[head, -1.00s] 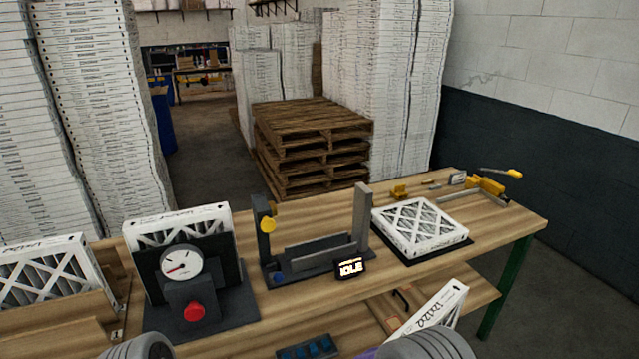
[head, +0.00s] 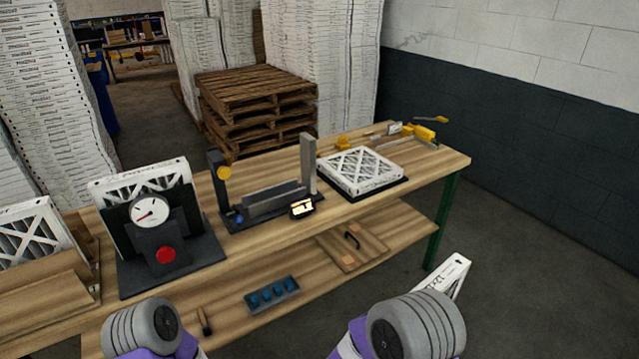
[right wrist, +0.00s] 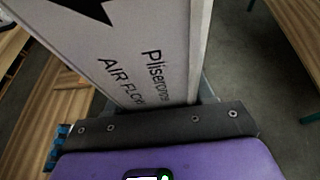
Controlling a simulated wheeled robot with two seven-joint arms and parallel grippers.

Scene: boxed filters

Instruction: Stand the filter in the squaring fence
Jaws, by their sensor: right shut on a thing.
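My right gripper (right wrist: 198,108) is shut on a white cardboard-framed filter (right wrist: 150,55), whose printed edge with an "AIR FLOW" arrow fills the upper right wrist view. In the head view this filter (head: 452,277) sticks out tilted from behind my right arm, low at the right, apart from the bench; the jaws are hidden there. The squaring fence (head: 272,199) stands on the bench, a dark base with a low channel, a dark post with a yellow knob and a pale upright. No filter stands in it. My left arm shows at the bottom; its gripper is out of sight.
Right of the fence a filter (head: 360,170) lies flat on a dark mat. Left of it a gauge stand (head: 165,245) with a red button holds another filter (head: 140,180). The lower shelf (head: 225,290) bears a blue-filled tray (head: 272,295). Floor at the right is clear.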

